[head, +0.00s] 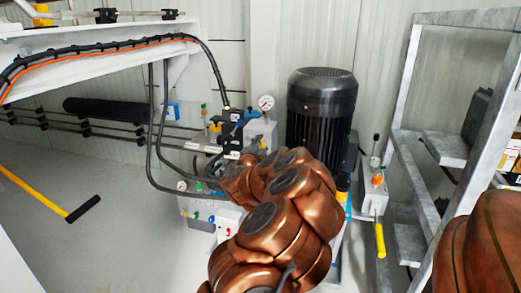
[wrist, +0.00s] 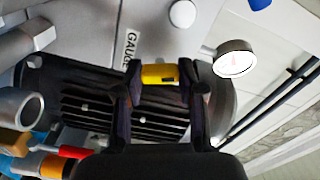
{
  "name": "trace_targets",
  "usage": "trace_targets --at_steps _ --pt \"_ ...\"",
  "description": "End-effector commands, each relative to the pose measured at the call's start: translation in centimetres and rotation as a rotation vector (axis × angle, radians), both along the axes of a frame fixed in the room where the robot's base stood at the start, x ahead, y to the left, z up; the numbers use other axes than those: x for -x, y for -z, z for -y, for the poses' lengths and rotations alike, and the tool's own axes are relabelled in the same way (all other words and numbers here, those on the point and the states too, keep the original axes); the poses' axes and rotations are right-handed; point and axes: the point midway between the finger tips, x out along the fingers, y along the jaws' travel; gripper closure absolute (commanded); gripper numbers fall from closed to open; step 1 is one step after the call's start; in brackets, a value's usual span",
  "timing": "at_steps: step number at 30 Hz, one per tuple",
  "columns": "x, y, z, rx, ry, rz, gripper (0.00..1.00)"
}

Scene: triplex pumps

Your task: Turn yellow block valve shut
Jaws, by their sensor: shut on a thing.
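In the wrist view, my gripper (wrist: 160,76) has its two dark fingers on either side of a yellow block valve handle (wrist: 158,73) and is shut on it. The handle lies crosswise between the fingertips, in front of a grey block with a "GAUGE" label. The valve's body and stem are largely hidden, so the turn angle is unclear. In the head view, my copper-coloured arm covers the gripper and the gripped handle.
A pressure gauge (wrist: 235,58) stands right of the fingers. A black motor (head: 321,112) stands behind my arm, with a metal rack (head: 408,100) at right. A yellow lever (head: 379,240) hangs below.

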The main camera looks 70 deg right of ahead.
Motion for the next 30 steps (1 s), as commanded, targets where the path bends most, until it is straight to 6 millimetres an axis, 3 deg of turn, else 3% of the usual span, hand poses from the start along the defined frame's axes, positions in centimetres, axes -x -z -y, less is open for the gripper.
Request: trace_targets --at_steps 15,30 --pt "0.02 0.13 0.03 -0.035 0.001 0.324 0.96" --pt "0.05 0.03 0.05 -0.041 0.001 0.377 0.96"
